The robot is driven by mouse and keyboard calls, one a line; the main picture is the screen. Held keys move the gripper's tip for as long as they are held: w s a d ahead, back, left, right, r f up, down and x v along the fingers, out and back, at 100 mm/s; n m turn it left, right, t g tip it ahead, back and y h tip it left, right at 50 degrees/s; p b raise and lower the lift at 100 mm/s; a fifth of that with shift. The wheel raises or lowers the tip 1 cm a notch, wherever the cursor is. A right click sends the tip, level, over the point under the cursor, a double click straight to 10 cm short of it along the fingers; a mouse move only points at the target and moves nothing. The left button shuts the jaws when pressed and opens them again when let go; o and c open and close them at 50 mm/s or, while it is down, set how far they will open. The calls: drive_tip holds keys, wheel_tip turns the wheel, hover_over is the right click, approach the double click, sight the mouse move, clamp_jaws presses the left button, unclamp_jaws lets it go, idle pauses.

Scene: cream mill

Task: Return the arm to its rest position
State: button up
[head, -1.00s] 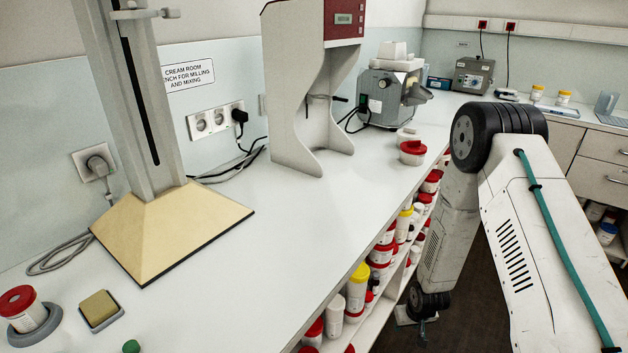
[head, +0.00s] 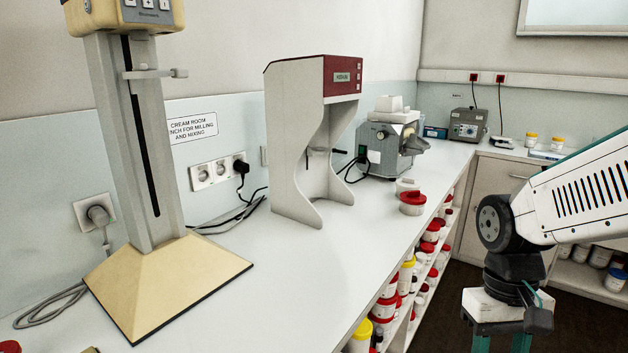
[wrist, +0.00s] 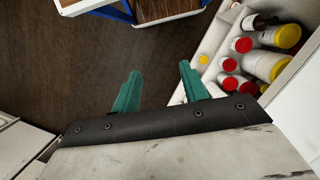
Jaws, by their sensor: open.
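My gripper (head: 501,344) hangs pointing down at the lower right of the head view, off the front of the bench, with its teal fingers cut by the frame's bottom edge. In the wrist view my gripper (wrist: 160,68) shows two teal fingers spread apart with nothing between them. They are over the dark wood floor (wrist: 60,75). My arm enters from the right edge of the head view.
The white bench (head: 300,265) runs along the left, with a mixing stand (head: 150,280), a grey-and-red machine (head: 300,150) and a mill (head: 385,150). Shelves of jars below it appear close right of my fingers in the wrist view (wrist: 275,65). A blue-framed item (wrist: 110,12) stands at the top.

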drive_tip(key=s+r+t, duration=0.3)
drive_tip(key=s+r, duration=0.4)
drive_tip(key=r, duration=0.1)
drive_tip(key=shift+a+r+t, duration=0.3)
drive_tip(key=shift+r+t, duration=0.1)
drive_tip(key=shift+s, duration=0.1)
